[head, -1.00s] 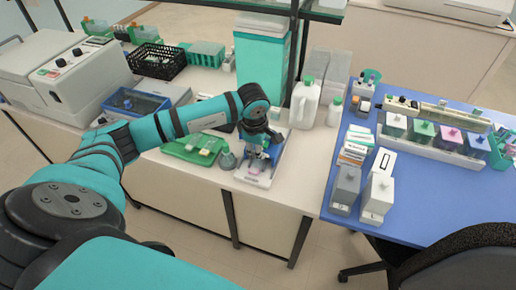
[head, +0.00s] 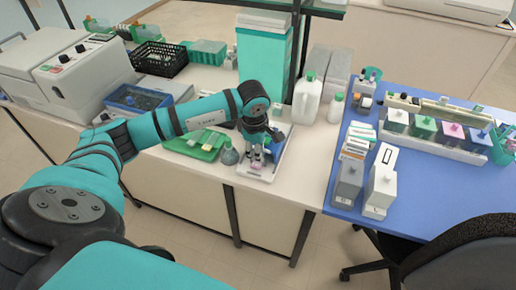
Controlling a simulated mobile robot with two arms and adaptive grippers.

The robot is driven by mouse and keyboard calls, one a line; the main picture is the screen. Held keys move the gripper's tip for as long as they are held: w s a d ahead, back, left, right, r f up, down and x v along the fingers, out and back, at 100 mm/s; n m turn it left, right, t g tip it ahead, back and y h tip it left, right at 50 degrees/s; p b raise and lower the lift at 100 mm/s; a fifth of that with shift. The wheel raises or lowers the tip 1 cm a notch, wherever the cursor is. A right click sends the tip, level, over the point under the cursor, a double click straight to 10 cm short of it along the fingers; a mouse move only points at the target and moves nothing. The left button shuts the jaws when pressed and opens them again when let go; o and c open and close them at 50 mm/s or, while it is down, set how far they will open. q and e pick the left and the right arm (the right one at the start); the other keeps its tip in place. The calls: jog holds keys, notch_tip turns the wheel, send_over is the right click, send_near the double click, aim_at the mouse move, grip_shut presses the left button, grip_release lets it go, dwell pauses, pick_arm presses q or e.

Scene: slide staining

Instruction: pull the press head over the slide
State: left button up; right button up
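My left gripper (head: 257,155) points down over the small white press device (head: 258,172) near the front edge of the bench. The gripper and wrist cover most of the press head, and a blue part of the device (head: 281,136) shows to the right of the wrist. A small pinkish patch (head: 256,165), perhaps the slide, shows on the base just below the fingertips. The fingers are too small and too crowded by the device to tell whether they are open or shut, or whether they touch the press head. My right gripper is not in view.
A green tray (head: 186,148) and a grey flask (head: 229,156) stand just left of the device. A white jug (head: 305,101) and small bottle (head: 336,108) stand behind right. Staining jars (head: 425,125) and grey boxes (head: 348,180) occupy the blue table. Bench space right of the device is clear.

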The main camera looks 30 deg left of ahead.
pick_arm(q)
jog(key=shift+s, duration=0.1)
jog(key=s+r+p, duration=0.3)
jog(key=r+p, duration=0.6)
jog(key=r, duration=1)
jog(key=shift+s+d+r, duration=0.2)
jog(key=shift+d+r, duration=0.2)
jog(key=shift+d, duration=0.05)
dwell(0.7)
dwell(0.5)
